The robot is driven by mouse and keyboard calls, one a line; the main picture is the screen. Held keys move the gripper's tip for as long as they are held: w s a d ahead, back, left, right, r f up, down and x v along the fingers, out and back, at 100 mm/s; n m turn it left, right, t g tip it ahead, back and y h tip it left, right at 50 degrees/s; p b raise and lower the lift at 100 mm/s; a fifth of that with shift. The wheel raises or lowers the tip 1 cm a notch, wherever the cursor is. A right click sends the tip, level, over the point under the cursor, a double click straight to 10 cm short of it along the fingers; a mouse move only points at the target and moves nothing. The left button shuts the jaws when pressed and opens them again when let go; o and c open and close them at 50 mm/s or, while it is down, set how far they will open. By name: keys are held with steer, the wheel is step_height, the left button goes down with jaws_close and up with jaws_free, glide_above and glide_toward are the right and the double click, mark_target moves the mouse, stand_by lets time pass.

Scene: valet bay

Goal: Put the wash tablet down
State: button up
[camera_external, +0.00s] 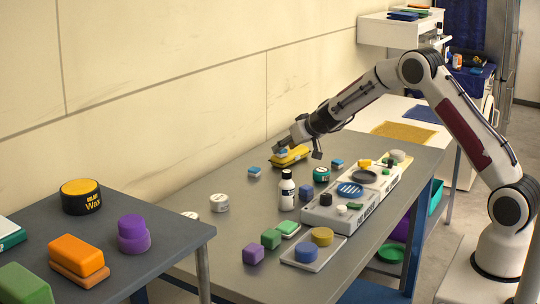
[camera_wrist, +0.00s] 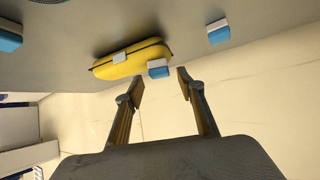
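Three small blue-and-white wash tablets show. One tablet (camera_wrist: 158,69) is at the yellow case (camera_wrist: 125,60), just beyond and between my fingertips with a gap to each finger; in the external view this tablet (camera_external: 282,153) appears on top of the case (camera_external: 296,156). The others lie on the grey table: one tablet (camera_external: 254,171) left of the case and one (camera_external: 337,164) right of it; they also show in the wrist view as a left tablet (camera_wrist: 8,38) and a right tablet (camera_wrist: 218,33). My gripper (camera_wrist: 160,82) is open and empty, close above the case.
Coloured blocks (camera_external: 271,238) and a small tray (camera_external: 318,262) are nearer the front. The wall (camera_external: 200,80) runs close behind the table.

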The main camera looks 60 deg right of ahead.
steer(key=v, duration=1)
steer(key=shift+r, duration=0.1)
stand_by(0.8)
steer(key=s+a+r+n+y, duration=0.2)
steer(key=s+a+r+y, duration=0.1)
steer(key=s+a+r, duration=0.55)
steer(key=s+a+r+n+y, duration=0.25)
steer(key=s+a+r, duration=0.25)
steer(key=s+a, duration=0.5)
steer(key=s+f+g, duration=0.2)
steer(key=s, duration=1.2)
steer(key=s+a+f+g+h, duration=0.1)
steer(key=s+f+g, duration=0.1)
steer(key=s, duration=1.1)
steer(key=shift+s+a+f, duration=0.15)
steer(key=shift+s+f, duration=0.25)
steer(key=shift+f, duration=0.2)
